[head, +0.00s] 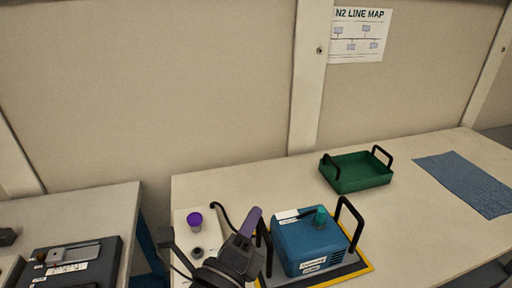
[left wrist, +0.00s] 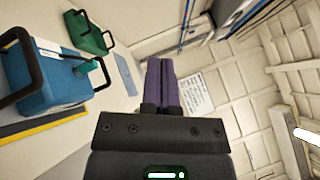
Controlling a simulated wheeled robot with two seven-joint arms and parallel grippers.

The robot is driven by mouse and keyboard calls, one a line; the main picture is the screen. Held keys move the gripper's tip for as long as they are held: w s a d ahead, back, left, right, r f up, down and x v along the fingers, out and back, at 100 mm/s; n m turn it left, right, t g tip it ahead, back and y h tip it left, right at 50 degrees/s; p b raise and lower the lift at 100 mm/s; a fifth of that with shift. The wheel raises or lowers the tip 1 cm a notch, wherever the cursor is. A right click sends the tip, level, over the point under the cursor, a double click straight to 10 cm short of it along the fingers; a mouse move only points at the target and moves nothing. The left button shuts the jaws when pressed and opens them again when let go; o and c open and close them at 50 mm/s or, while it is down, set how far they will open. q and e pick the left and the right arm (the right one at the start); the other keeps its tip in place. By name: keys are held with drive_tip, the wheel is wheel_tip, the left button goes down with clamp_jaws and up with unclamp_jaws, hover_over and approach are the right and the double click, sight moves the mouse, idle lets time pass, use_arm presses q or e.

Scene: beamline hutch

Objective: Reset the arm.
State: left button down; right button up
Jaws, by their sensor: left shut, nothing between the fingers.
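My left gripper (head: 251,222) comes up from the bottom of the head view, over the left part of the bench. Its purple fingers are shut with nothing between them. In the left wrist view the same gripper (left wrist: 161,75) points away with its fingers together. It is just left of the blue box (head: 309,245) with black handles and a teal knob, and does not appear to grip it. The blue box also shows at left in the left wrist view (left wrist: 45,80). My right gripper is not in either view.
The blue box stands on a dark mat with a yellow edge (head: 357,271). A green tray (head: 360,178) with black handles and a blue cloth (head: 466,182) lie farther back. A purple-topped item (head: 195,219) is at left. A side table (head: 90,207) holds dark equipment.

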use_arm(q)
drive_tip(key=s+a+f+n+g+y, duration=0.3)
drive_tip(key=a+f+n+g+y, duration=0.15)
drive_tip(key=a+f+n, duration=0.35)
drive_tip(key=s+a+f+n+g+y, duration=0.35)
drive_tip(key=f+n+y, duration=0.2)
drive_tip(key=n, duration=0.55)
drive_tip(key=s+a+f+n+g+h, duration=0.1)
drive_tip(key=s+f+n+g, duration=0.3)
drive_tip(key=s, duration=0.3)
drive_tip(key=s+a+f+n+g, duration=0.1)
drive_tip(key=s+f+n+g, duration=0.25)
drive_tip(key=s, duration=0.25)
wheel_tip(320, 180, down, 17)
drive_tip(key=s+g, duration=0.1)
drive_tip(key=s, duration=0.2)
drive_tip(key=s+a+f+g, duration=0.1)
drive_tip(key=s+a+f, duration=0.2)
drive_tip(key=s+f, duration=0.8)
drive_tip(key=shift+s+a+m, duration=0.25)
drive_tip(key=shift+s+m, duration=0.2)
drive_tip(key=shift+s, duration=0.45)
drive_tip(key=shift+g, duration=0.25)
